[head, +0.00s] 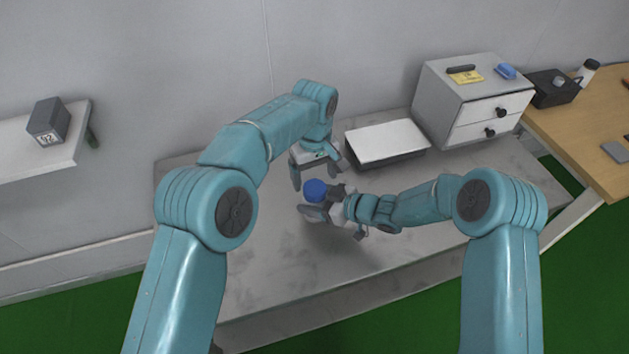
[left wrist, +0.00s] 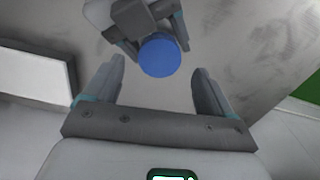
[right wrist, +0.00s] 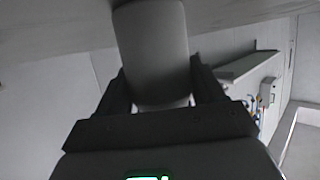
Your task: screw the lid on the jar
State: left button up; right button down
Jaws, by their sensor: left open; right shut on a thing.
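The blue lid (head: 315,190) sits at the top of the jar, whose body is mostly hidden in the head view. The lid also shows in the left wrist view (left wrist: 160,55), beyond my left fingertips. The jar (right wrist: 153,50) appears as a smooth grey body between my right fingers in the right wrist view. My right gripper (head: 324,202) is shut on the jar and holds it from the right side. My left gripper (head: 316,176) is open and empty, pointing down just above and behind the lid. I cannot tell how tightly the lid sits.
A white flat-topped box (head: 386,143) stands behind the grippers on the grey table (head: 270,270). A white drawer cabinet (head: 470,95) is at the back right. A wooden desk (head: 585,135) lies farther right, a wall shelf (head: 40,158) at left. The table's front is clear.

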aim_at(315, 187)
pick_arm(q)
jog(key=shift+r, duration=0.35)
jog(key=shift+c, duration=0.4)
notch_tip(315, 187, up, 4)
jog(key=n, duration=0.3)
jog(key=shift+f, duration=0.25)
jog(key=shift+f, duration=0.15)
jog(key=shift+f, duration=3.9)
